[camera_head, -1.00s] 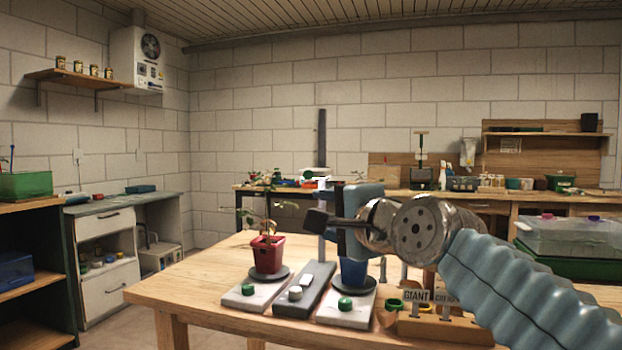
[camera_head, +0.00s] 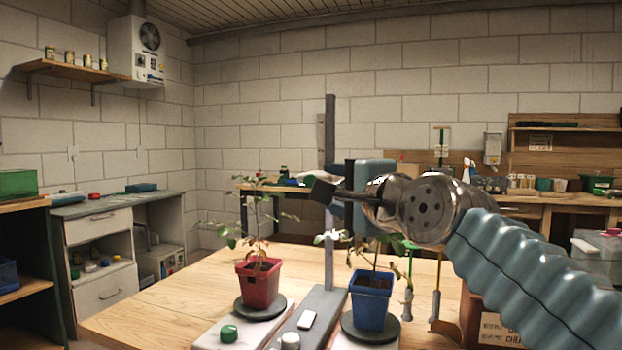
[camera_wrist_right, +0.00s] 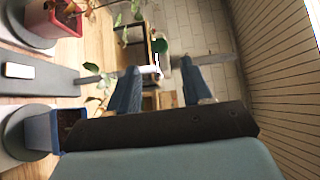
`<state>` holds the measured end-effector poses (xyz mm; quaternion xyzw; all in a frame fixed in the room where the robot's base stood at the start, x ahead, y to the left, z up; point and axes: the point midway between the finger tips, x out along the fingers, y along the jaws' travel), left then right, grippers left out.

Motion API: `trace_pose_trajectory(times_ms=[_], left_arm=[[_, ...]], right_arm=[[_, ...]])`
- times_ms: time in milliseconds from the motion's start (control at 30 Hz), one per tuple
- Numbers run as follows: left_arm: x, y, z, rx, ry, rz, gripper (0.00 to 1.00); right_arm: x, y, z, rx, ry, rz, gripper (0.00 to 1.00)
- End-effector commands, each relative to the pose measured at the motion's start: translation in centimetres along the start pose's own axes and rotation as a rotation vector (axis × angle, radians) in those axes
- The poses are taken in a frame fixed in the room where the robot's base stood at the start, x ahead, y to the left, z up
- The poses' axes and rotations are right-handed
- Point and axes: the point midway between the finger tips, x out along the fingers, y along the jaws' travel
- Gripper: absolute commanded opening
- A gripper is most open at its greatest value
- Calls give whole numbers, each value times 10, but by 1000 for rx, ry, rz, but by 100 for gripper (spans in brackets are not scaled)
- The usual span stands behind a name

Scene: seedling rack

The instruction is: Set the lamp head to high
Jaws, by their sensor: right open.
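The lamp's grey post (camera_head: 331,130) stands upright between two potted seedlings, on a long grey base (camera_head: 312,318) with a white switch. The lamp head is mostly hidden behind my right gripper in the head view; a small bright white part (camera_head: 328,238) shows at the post. In the right wrist view a bright white piece (camera_wrist_right: 149,71), probably the lamp head, shows between the fingers, nearer the lower one. My right gripper (camera_wrist_right: 160,84) is open, its two blue fingers apart beside the post. I cannot tell whether they touch anything. My left gripper is out of view.
A green knob (camera_head: 229,333) sits at the front. The wooden table (camera_head: 150,308) is clear at left.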

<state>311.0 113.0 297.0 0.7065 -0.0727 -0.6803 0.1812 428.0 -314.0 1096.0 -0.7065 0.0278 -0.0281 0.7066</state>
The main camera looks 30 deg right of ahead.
Motion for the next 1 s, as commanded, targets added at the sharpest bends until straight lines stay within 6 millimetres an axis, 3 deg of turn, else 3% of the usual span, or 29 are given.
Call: trace_pose_trajectory(times_ms=[200,400,600,833,867,1000], left_arm=[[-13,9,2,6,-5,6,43],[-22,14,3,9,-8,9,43],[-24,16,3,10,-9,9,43],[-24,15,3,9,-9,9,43],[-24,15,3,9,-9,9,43],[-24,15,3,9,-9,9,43]], right_arm=[[54,-2,-1,2,0,4,49],[87,-2,-1,-1,1,4,49],[99,0,0,0,0,1,49],[100,0,0,0,0,0,49],[100,0,0,0,0,0,48],[100,0,0,0,0,0,26]])
